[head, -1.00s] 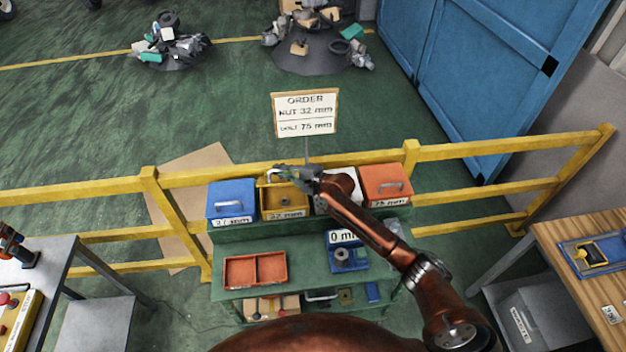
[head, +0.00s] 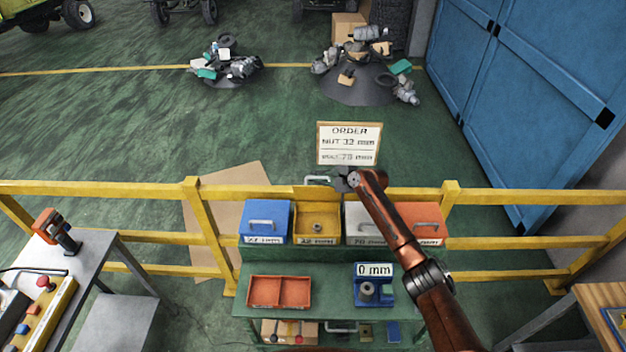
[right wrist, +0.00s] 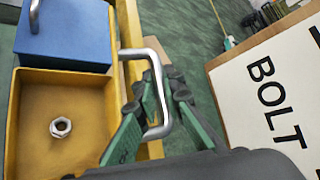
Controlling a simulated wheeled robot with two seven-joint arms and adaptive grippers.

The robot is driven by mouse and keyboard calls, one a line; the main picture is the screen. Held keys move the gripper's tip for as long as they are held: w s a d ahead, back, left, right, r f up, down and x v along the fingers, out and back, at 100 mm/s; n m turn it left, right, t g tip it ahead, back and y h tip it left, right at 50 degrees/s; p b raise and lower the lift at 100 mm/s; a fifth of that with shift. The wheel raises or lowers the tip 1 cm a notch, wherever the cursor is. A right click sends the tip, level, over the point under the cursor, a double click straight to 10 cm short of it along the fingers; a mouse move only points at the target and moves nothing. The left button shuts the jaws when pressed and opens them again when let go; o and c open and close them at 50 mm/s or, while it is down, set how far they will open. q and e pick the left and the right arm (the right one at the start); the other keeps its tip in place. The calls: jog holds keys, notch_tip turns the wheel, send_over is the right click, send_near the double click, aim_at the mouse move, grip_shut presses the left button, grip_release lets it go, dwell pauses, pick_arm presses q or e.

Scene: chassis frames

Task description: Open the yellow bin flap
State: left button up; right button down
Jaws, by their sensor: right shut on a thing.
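The yellow bin (head: 318,238) stands second from left in the row on the green rack, labelled 32 mm. Its flap (head: 315,194) is raised at the back, and the bin's inside is exposed. A single nut (right wrist: 61,128) lies on the bin floor. My right gripper (head: 346,180) is above the back of the bin, shut on the flap's silver handle (head: 317,179). In the right wrist view, the green-padded fingers (right wrist: 158,105) close around the handle (right wrist: 158,75). My left gripper is not in view.
A blue bin (head: 265,218) with its lid shut is on the left; a white bin and a red bin (head: 428,220) are on the right, partly behind my arm. The order sign (head: 348,143) stands just behind. A yellow railing (head: 100,188) runs behind the rack.

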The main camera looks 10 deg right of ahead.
jog(key=shift+w+r, duration=0.3)
jog(key=shift+r, duration=0.1)
jog(key=shift+d+r, duration=0.1)
jog(key=c, duration=2.4)
grip_release()
jog(key=o, duration=0.3)
jog(key=shift+o, duration=0.4)
jog(key=shift+s+d+f, duration=0.1)
jog(key=shift+f, duration=0.2)
jog(key=shift+s+d+r, duration=0.1)
jog(key=shift+s+d, duration=0.1)
jog(key=shift+d, duration=0.05)
jog(key=v, duration=1.1)
jog(key=shift+s+r, duration=0.15)
jog(key=shift+r, duration=0.15)
